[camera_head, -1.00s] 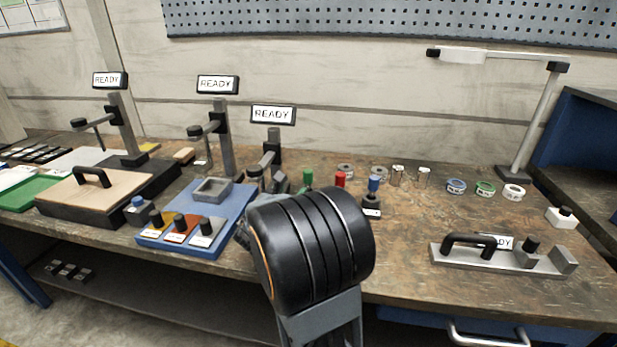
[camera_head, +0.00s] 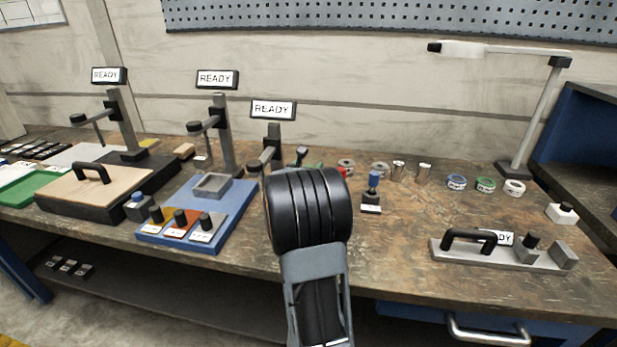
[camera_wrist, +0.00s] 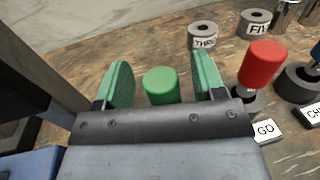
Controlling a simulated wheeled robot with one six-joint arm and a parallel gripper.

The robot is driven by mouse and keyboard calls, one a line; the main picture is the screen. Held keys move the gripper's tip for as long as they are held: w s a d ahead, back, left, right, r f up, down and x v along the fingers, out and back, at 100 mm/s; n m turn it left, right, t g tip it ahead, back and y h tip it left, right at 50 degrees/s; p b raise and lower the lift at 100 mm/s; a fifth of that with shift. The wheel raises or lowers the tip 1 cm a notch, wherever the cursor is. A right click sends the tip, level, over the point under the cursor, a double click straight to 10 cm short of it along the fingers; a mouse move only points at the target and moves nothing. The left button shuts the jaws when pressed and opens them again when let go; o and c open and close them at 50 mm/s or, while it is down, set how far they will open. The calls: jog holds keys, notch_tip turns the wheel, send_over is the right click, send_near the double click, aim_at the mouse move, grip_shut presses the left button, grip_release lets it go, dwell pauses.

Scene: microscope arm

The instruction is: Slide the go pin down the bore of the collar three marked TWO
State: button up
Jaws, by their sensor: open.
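A green-topped pin (camera_wrist: 161,86) stands between the fingers of my gripper (camera_wrist: 163,74) in the wrist view. The green fingers are open on either side, with gaps visible. Its lower part and any label are hidden. A red-topped pin (camera_wrist: 262,64) stands to the right, leaning in the picture. A label (camera_wrist: 265,130) before it shows "GO"; my gripper may cover its left part. Grey collars marked THREE (camera_wrist: 203,36) and FIVE (camera_wrist: 256,22) stand behind. I cannot read TWO on any collar. In the head view, my wrist hides the green pin.
A blue-topped pin (camera_head: 374,181) stands right of the red one. A handled metal fixture (camera_head: 500,252) is at the front right. A blue tray (camera_head: 226,231) and stands are left.

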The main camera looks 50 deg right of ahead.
jog(key=shift+x, duration=0.9)
jog(key=c, duration=1.1)
jog(key=shift+r, duration=0.1)
